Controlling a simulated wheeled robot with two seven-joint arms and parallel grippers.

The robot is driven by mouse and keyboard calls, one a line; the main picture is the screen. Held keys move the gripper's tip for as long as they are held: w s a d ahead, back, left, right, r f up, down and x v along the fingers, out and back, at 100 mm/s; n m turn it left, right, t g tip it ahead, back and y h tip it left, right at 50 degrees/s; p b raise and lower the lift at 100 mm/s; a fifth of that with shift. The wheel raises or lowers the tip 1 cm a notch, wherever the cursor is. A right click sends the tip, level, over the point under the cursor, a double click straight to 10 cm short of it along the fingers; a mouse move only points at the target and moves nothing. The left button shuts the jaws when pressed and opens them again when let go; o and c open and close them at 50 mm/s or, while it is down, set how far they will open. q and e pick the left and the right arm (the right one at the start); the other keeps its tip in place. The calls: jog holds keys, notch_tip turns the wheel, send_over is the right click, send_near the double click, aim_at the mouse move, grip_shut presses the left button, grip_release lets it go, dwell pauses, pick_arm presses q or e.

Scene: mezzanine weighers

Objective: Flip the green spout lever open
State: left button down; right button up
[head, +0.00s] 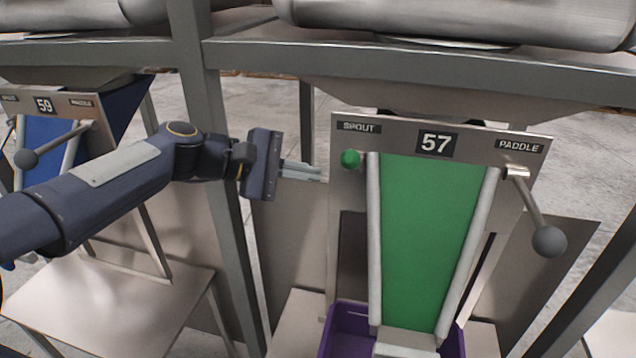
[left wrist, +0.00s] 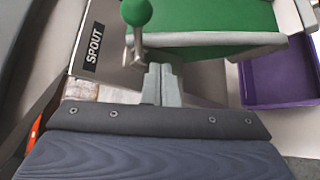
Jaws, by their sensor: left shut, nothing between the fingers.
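The green spout lever shows as a green ball knob (head: 350,159) under the SPOUT label, at the upper left of the green chute (head: 425,235) marked 57. In the left wrist view the knob (left wrist: 136,12) sits on a short metal stem just beyond the fingertips. My left gripper (head: 318,172) is shut and empty, a little left of the knob in the head view. In the left wrist view its fingertips (left wrist: 160,70) are close below the stem; I cannot tell whether they touch it. My right gripper is not in view.
A grey-ball paddle lever (head: 548,241) hangs at the right of the panel. A purple crate (head: 345,318) stands under the chute. Station 59 with a blue chute (head: 45,135) is at the left. A grey steel post (head: 205,130) stands behind my left arm.

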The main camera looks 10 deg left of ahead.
pick_arm(q)
jog(key=w+a+r, duration=0.1)
jog(key=a+r, duration=0.3)
jog(key=a, duration=0.1)
dwell(0.4)
jog(key=s+f+m+g+y, duration=0.1)
jog(key=s+f+m+y, duration=0.7)
jog(key=s+f, duration=1.4)
jog(key=s+m, duration=0.2)
jog(key=s, duration=0.2)
jog(key=shift+a+f+m+g, duration=0.15)
jog(key=shift+f+m+g, duration=0.2)
jog(key=shift+m+g, duration=0.05)
jog(key=shift+s, duration=0.15)
dwell(1.8)
